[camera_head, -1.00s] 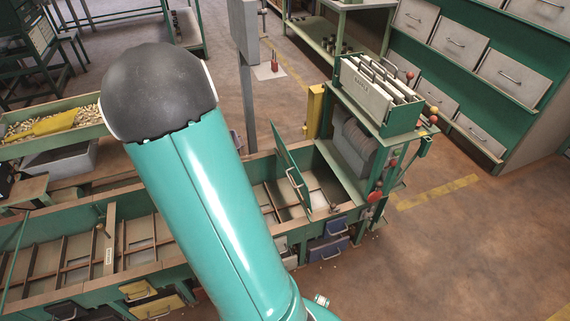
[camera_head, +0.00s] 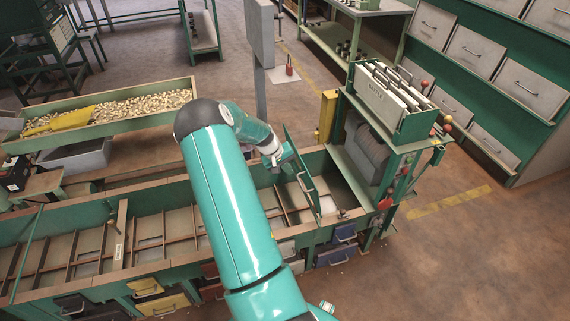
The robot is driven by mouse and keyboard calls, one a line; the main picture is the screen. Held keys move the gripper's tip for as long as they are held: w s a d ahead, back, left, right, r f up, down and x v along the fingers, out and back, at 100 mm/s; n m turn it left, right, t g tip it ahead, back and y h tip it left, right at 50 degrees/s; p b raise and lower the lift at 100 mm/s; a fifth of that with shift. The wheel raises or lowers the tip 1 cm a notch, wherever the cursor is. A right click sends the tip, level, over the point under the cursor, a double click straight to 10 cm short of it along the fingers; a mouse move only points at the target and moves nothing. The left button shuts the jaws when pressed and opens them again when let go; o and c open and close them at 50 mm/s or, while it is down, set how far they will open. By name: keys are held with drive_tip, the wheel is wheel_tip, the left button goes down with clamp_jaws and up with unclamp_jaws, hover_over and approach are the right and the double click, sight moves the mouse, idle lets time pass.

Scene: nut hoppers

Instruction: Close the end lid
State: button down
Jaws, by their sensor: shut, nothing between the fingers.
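A green machine with a rack of pale plates (camera_head: 385,95) and red knobs stands right of the lid. A grey post (camera_head: 261,85) and a yellow block (camera_head: 327,116) stand behind. A tray of nuts (camera_head: 115,104) lies at the left. Floor at lower right is clear.

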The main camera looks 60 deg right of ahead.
drive_tip(key=s+d+f, duration=0.3)
drive_tip(key=shift+s+d+f, duration=0.15)
drive_tip(key=shift+s+d, duration=0.1)
drive_tip(key=shift+s, duration=0.05)
drive_tip(key=shift+s+d, duration=0.3)
drive_tip(key=shift+d, duration=0.05)
drive_tip(key=shift+d, duration=0.1)
